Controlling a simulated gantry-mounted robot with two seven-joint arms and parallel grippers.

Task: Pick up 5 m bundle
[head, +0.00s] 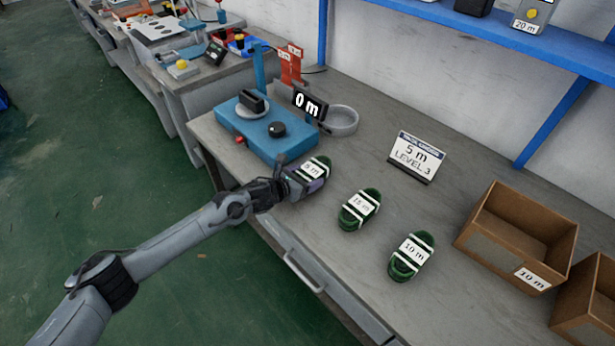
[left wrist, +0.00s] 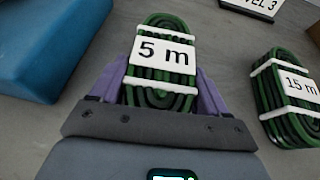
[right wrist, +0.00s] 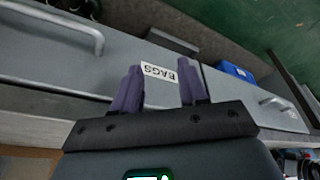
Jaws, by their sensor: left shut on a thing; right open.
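The 5 m bundle (head: 313,170) is a green coiled cable with white bands and a white "5 m" label. It lies at the table's near edge, beside the blue device. My left gripper (head: 300,183) is shut on it, with the purple fingers on either side of the coil. The left wrist view shows the bundle (left wrist: 162,55) between the fingers (left wrist: 163,92); its near end is hidden by the gripper body. My right gripper (right wrist: 157,85) shows only in its own wrist view, open and empty, facing grey drawers and a "BAGS" label.
The 15 m bundle (head: 359,210) and 10 m bundle (head: 411,257) lie to the right. A blue device (head: 262,140) with a "0 m" display (head: 310,103) stands behind left. A "5 m LEVEL 3" sign (head: 417,158) and a cardboard box (head: 485,245) are farther right.

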